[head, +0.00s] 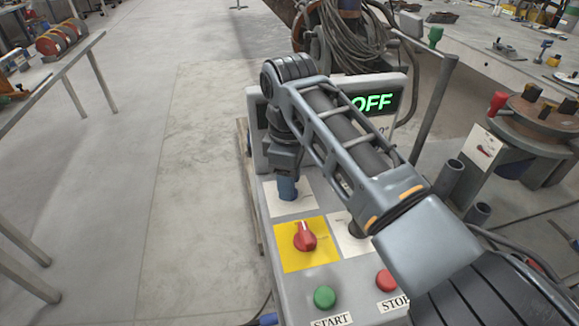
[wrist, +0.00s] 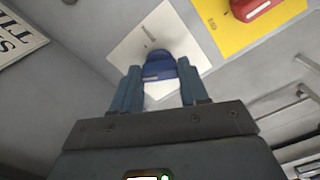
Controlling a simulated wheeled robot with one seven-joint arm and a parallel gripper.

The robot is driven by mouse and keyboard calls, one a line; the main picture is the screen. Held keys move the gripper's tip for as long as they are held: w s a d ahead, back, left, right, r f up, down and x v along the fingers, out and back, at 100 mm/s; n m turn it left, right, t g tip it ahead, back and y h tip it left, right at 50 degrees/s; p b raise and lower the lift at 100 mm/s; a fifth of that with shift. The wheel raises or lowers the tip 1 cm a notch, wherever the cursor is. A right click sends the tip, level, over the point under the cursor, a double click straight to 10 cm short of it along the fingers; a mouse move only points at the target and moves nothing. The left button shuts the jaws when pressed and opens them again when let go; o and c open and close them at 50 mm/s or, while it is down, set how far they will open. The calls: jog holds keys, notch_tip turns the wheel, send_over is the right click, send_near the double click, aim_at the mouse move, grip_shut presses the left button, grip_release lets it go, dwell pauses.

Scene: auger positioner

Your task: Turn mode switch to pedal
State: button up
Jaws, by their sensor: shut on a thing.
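A blue rotary knob (wrist: 158,69) sits on a white plate (wrist: 130,50) in the wrist view, with a small line mark on the plate above it. The label is too small to read, so I cannot confirm that it is the mode switch. My gripper (wrist: 158,92) has its two blue fingers on either side of the knob and is shut on it. In the head view my gripper (head: 288,188) points down at the white plate (head: 290,206) on the control panel, and it hides most of the knob there.
A red knob (head: 305,237) on a yellow plate is close by. Green START (head: 324,297) and red STOP (head: 386,281) buttons sit at the panel's front. A display (head: 372,103) reads OFF behind my arm. Another white plate (head: 352,233) is partly hidden.

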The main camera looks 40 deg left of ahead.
jog(key=m+p, duration=0.4)
jog(key=m, duration=0.2)
jog(key=shift+r, duration=0.15)
jog(key=m+p, duration=0.2)
jog(key=m, duration=0.4)
jog(key=shift+p, duration=0.4)
jog(key=o, duration=1.1)
jog(key=shift+c, duration=0.2)
jog(key=shift+r+b, duration=0.5)
jog(key=shift+r, duration=3.25)
